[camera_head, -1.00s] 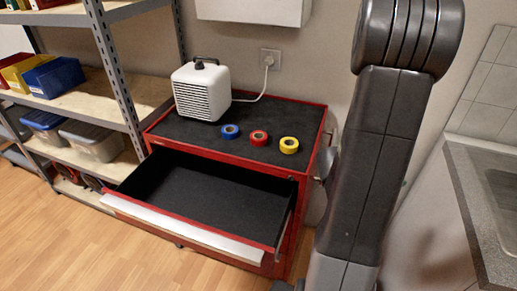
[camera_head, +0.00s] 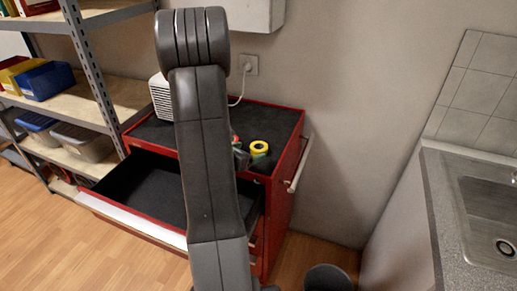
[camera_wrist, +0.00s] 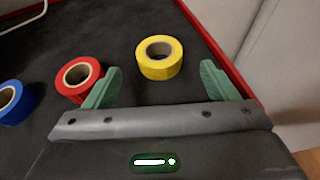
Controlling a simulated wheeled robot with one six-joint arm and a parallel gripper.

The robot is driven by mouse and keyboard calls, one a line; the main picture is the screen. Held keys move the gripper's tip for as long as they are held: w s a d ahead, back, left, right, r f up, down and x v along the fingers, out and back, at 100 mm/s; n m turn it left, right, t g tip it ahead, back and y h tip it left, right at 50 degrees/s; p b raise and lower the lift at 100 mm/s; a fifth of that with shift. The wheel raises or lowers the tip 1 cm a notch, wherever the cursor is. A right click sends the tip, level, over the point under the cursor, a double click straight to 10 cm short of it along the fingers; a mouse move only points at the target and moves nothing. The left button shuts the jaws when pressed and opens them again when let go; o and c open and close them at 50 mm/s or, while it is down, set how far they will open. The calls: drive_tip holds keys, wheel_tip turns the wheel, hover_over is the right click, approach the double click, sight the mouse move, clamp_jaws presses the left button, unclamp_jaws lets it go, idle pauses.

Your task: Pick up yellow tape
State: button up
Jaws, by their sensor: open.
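The yellow tape (camera_wrist: 159,58) is a roll lying flat on the black top of the red tool cabinet. It also shows in the head view (camera_head: 259,148), just right of my arm. My gripper (camera_wrist: 160,80) is open and empty, with its green fingers spread to either side of the near edge of the yellow tape. The tape lies just ahead of the fingertips, nearer the middle than either finger. In the head view my arm hides most of the gripper.
A red tape roll (camera_wrist: 77,77) lies close beside the left finger, and a blue tape roll (camera_wrist: 13,101) is farther left. The cabinet's top drawer (camera_head: 130,190) is pulled open. A white heater (camera_head: 160,97) is partly hidden by my arm. A sink (camera_head: 490,215) stands at the right.

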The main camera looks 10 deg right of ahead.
sight(264, 146)
drive_tip(key=shift+p+x, duration=0.9)
drive_tip(key=shift+x, duration=1.85)
drive_tip(key=shift+c, duration=0.2)
drive_tip(key=c, duration=1)
